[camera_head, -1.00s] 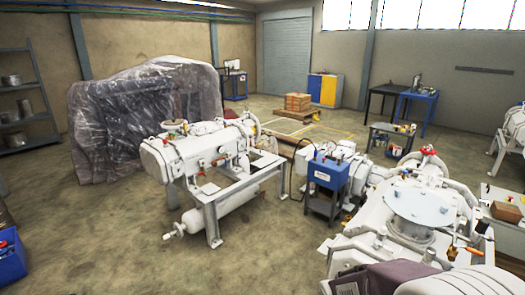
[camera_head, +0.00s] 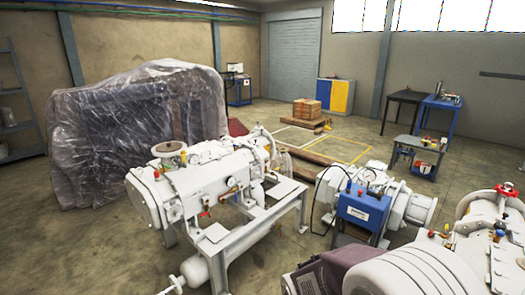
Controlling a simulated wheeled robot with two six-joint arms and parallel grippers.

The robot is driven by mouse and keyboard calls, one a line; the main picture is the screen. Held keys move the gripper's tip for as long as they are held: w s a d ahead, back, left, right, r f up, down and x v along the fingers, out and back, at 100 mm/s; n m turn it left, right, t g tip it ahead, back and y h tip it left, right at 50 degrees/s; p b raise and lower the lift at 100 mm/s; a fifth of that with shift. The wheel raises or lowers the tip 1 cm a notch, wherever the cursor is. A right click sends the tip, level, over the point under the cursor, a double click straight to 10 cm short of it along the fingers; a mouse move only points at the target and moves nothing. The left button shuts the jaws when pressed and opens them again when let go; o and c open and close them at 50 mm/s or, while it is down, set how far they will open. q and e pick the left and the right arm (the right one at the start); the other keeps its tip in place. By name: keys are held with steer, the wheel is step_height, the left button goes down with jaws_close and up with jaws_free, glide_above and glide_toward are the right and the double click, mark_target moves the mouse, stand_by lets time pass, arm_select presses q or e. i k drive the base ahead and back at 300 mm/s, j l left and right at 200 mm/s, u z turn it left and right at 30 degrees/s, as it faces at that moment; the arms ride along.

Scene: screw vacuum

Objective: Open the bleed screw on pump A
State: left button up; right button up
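A white pump unit (camera_head: 205,182) stands on a grey frame left of centre, with gauges, red fittings and a handwheel on its near end. Another white machine (camera_head: 468,262) is at the lower right, with a red valve handle on top. A smaller white pump with a blue box (camera_head: 363,209) stands between them. I cannot tell which of these is pump A, and no bleed screw can be made out at this size. Neither of my grippers is in view.
A plastic-wrapped block (camera_head: 135,135) stands behind the left pump. Wooden beams (camera_head: 325,165) and a pallet with boxes (camera_head: 306,110) lie on the floor farther back. A grey cart (camera_head: 418,153) is at the right. Bare floor (camera_head: 75,245) is free at the lower left.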

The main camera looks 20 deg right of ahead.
mark_target(500, 234)
steer(key=i+l+z, duration=0.1)
steer(key=i+z, duration=0.85)
steer(key=i+j+z, duration=0.2)
steer(key=z, duration=0.25)
steer(key=i+l+z, duration=0.2)
steer(key=i+z, duration=0.2)
steer(key=i+l+z, duration=0.1)
steer(key=i+z, duration=0.35)
steer(key=i+j+z, duration=0.1)
steer(key=i+z, duration=0.3)
steer(key=i, duration=0.2)
